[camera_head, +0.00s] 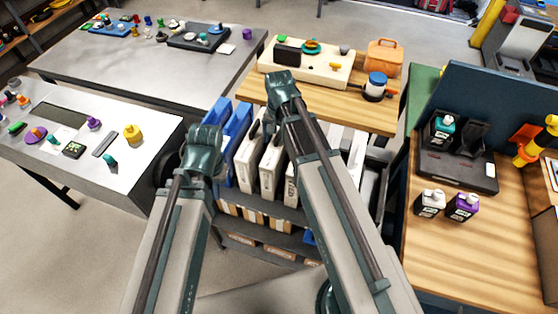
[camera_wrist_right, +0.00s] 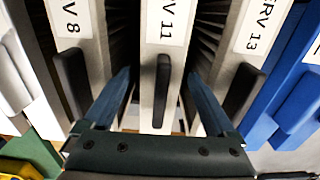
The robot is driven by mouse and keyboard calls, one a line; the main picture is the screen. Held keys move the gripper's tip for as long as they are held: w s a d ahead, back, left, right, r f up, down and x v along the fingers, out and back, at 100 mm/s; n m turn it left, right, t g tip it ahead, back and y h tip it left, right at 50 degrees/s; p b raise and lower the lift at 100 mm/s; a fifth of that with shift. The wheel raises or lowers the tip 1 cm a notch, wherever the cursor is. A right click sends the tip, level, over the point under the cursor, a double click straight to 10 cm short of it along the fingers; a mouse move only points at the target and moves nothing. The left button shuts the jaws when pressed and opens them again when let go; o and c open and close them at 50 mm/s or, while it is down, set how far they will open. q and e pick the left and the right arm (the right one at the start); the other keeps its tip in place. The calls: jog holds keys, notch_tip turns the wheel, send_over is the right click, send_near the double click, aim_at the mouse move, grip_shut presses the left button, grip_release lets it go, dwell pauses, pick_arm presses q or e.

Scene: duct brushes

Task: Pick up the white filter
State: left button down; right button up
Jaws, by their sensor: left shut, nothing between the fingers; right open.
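Several white filters stand upright in a row on a shelf rack, and one (camera_head: 270,165) shows in the head view between my two arms. In the right wrist view a white filter labelled RV 11 (camera_wrist_right: 163,28), with a dark handle, is in the middle. My right gripper (camera_wrist_right: 160,85) is open, with one finger on each side of this filter; contact cannot be told. White filters labelled 8 (camera_wrist_right: 72,22) and 13 (camera_wrist_right: 256,30) flank it. My left gripper (camera_head: 203,140) is shut and empty, left of the white filters in the head view.
Blue filters (camera_head: 238,125) stand beside the white ones, leaving narrow gaps. A wooden table (camera_head: 375,115) with a cream tray (camera_head: 335,75) is behind. Grey tables (camera_head: 130,75) are at the left. A wooden bench (camera_head: 470,265) with bottles and a black case is at the right.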

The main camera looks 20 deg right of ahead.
notch_tip(320, 180, down, 3)
jog(key=shift+r+b, duration=0.1)
jog(key=shift+b, duration=0.75)
pick_arm(q)
notch_tip(320, 180, down, 3)
jog(key=shift+r, duration=0.2)
pick_arm(e)
jog(key=shift+r, duration=0.1)
grip_shut()
